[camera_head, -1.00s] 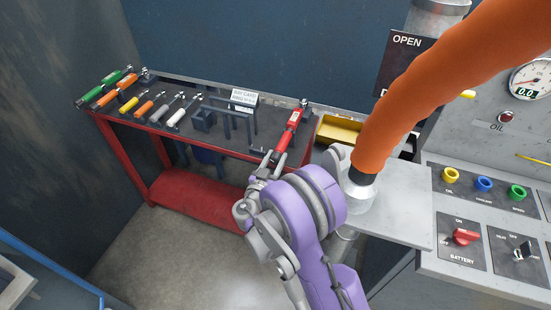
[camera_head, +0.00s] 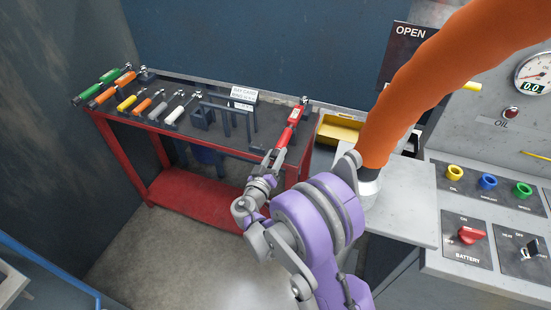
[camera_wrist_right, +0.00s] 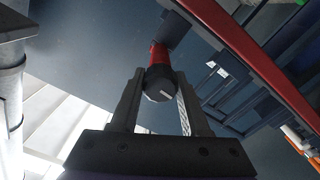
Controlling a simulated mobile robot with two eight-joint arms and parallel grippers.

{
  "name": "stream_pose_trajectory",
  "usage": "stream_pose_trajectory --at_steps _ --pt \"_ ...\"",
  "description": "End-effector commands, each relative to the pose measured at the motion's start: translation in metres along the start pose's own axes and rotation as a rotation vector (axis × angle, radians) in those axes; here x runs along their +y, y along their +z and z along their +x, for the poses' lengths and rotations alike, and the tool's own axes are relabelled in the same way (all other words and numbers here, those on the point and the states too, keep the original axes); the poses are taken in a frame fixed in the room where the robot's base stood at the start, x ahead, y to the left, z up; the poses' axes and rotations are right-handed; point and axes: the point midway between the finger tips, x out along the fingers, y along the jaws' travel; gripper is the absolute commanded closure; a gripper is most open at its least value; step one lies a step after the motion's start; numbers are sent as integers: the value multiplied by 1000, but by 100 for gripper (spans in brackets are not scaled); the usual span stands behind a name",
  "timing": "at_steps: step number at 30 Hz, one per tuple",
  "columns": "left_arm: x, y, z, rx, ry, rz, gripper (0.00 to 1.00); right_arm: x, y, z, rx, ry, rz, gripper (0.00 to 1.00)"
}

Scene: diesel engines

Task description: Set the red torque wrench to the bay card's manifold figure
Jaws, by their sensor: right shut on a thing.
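The red torque wrench (camera_head: 287,132) lies at the right end of the tool cart, its head toward the back and its handle end toward me. My right gripper (camera_head: 275,157) is shut on the handle end. In the right wrist view the red wrench handle (camera_wrist_right: 159,57) with its dark end cap sits between the two fingers of my right gripper (camera_wrist_right: 158,92). The bay card (camera_head: 243,97) stands at the back of the cart; its print is too small to read. The wrench's scale cannot be read. My left gripper is not in view.
The red tool cart (camera_head: 180,197) carries several other wrenches at its left, including a green one (camera_head: 110,82), and a dark rack (camera_head: 228,118). An orange hose (camera_head: 400,90) and a control panel with a red battery switch (camera_head: 471,235) stand at the right.

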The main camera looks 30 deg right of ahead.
Motion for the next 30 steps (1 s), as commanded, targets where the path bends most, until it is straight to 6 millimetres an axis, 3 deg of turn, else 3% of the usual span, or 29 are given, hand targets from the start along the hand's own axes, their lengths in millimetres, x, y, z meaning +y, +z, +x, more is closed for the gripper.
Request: stream_pose_trajectory --at_steps 15,30 --pt "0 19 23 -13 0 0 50 -1 2 0 -1 0 -439 100" --pt "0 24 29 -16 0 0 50 -1 1 0 -1 0 -608 100"
